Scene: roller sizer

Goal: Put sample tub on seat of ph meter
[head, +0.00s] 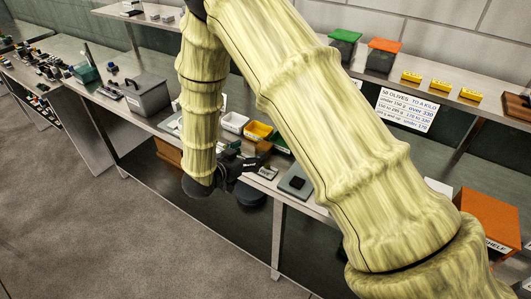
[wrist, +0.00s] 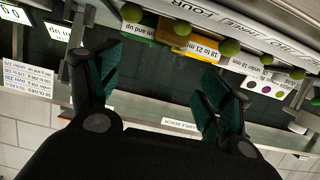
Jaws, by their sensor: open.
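My gripper (head: 238,165) hangs at the end of my arm near the front edge of the bench. In the wrist view its two green-padded fingers (wrist: 155,88) are wide apart with nothing between them. A white tub (head: 234,122), a yellow tub (head: 258,131) and a partly hidden green one stand in a row on the bench behind the gripper. I cannot tell whether any is the sample tub. A flat grey device with a dark square top (head: 296,183) lies right of the gripper; I cannot tell whether it is the pH meter.
A grey box (head: 147,95) stands on the bench at left. Green-lidded (head: 343,46) and orange-lidded (head: 382,55) bins sit on the back shelf. An orange box (head: 487,218) is at right. My arm hides much of the bench. The wrist view shows green olives (wrist: 182,28) and labels.

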